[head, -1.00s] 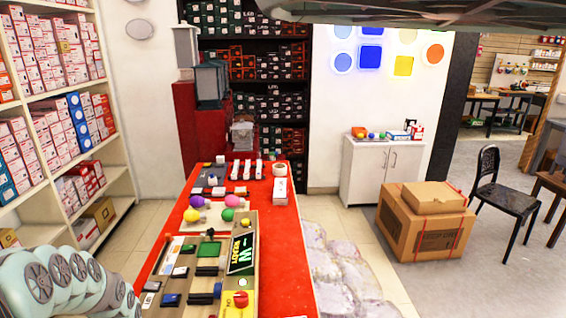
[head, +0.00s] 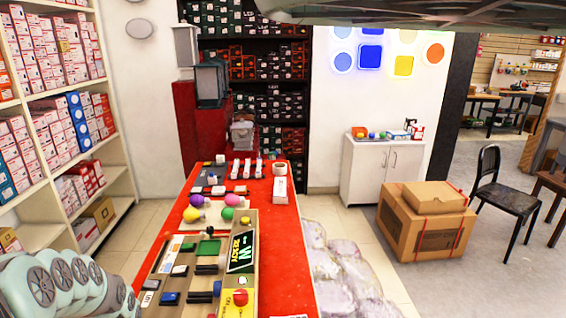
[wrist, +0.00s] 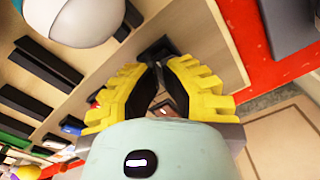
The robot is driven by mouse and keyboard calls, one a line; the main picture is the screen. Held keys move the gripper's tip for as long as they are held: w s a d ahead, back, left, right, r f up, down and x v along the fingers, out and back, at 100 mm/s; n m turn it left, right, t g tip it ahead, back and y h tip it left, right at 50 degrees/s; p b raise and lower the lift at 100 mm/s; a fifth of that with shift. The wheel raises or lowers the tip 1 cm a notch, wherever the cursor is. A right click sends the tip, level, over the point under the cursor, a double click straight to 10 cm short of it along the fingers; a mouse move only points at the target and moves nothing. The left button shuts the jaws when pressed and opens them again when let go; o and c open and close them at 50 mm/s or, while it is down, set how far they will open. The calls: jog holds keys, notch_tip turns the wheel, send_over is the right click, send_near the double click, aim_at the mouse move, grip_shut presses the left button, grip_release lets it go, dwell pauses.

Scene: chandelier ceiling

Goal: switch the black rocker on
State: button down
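A wooden panel (head: 222,246) with several switches lies on the red table. Dark bar-like switches (head: 207,270) show on it in the head view; I cannot tell which way any of them is set. In the wrist view, several black bars (wrist: 48,62) lie on the panel to the left. My gripper (wrist: 158,64) has yellow ribbed fingers that come together at the tips, with a narrow gap behind them and nothing seen held. A black switch part (wrist: 156,48) is just beyond the fingertips; contact cannot be told. My gripper is not clearly seen in the head view.
A white rounded thing (wrist: 80,15) stands close to the gripper.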

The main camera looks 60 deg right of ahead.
jog(key=shift+d+f+b, duration=0.1)
jog(key=shift+f+b, duration=0.55)
jog(key=shift+f, duration=0.25)
jog(key=shift+r, duration=0.1)
dwell(0.3)
notch_tip(320, 180, up, 7)
jog(key=p, duration=0.7)
dwell(0.3)
